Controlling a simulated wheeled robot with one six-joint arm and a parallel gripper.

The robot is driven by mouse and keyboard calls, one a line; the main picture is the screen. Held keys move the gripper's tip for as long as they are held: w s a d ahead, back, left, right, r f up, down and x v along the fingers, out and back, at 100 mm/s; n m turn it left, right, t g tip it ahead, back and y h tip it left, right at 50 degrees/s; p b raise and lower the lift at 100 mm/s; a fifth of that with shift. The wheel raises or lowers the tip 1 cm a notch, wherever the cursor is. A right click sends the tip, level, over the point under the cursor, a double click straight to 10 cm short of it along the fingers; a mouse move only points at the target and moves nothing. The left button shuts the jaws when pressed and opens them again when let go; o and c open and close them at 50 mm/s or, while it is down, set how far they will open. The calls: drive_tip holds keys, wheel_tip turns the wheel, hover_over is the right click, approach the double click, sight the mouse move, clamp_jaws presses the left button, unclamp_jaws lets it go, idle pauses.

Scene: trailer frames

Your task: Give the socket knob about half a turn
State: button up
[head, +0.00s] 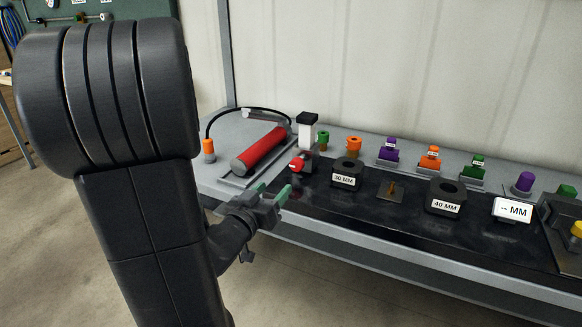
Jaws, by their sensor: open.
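My gripper (271,191) is at the front left edge of the bench, with its two green-tipped fingers apart and nothing seen between them. A small round red knob (297,164) on a dark mount lies just beyond the fingertips, up and to the right, apart from them. A yellow piece (577,230) shows partly at the right edge, far from my gripper. No part is marked as the socket knob, so I cannot tell which one it is.
The bench (215,148) carries a red cylinder (261,149), a white block with a black cap (307,132), black blocks labelled 30 MM (346,172) and 40 MM (445,197), a "-- MM" display (512,210), and several coloured connectors behind. A wall closes the back.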

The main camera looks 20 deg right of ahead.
sight(295, 166)
drive_tip(key=b+x, duration=0.1)
drive_tip(key=x, duration=1.1)
drive_tip(key=shift+w+d, duration=0.1)
drive_tip(key=shift+w, duration=0.1)
drive_tip(key=shift+c, duration=0.5)
drive_tip(key=c, duration=0.9)
drive_tip(key=shift+b, duration=0.3)
drive_tip(key=shift+f+m, duration=0.1)
drive_tip(key=shift+m, duration=0.3)
drive_tip(key=shift+m+b, duration=0.9)
drive_tip(key=shift+b, duration=0.1)
drive_tip(key=shift+s+m+b, duration=0.1)
drive_tip(key=shift+m+b, duration=0.9)
drive_tip(key=shift+m, duration=0.8)
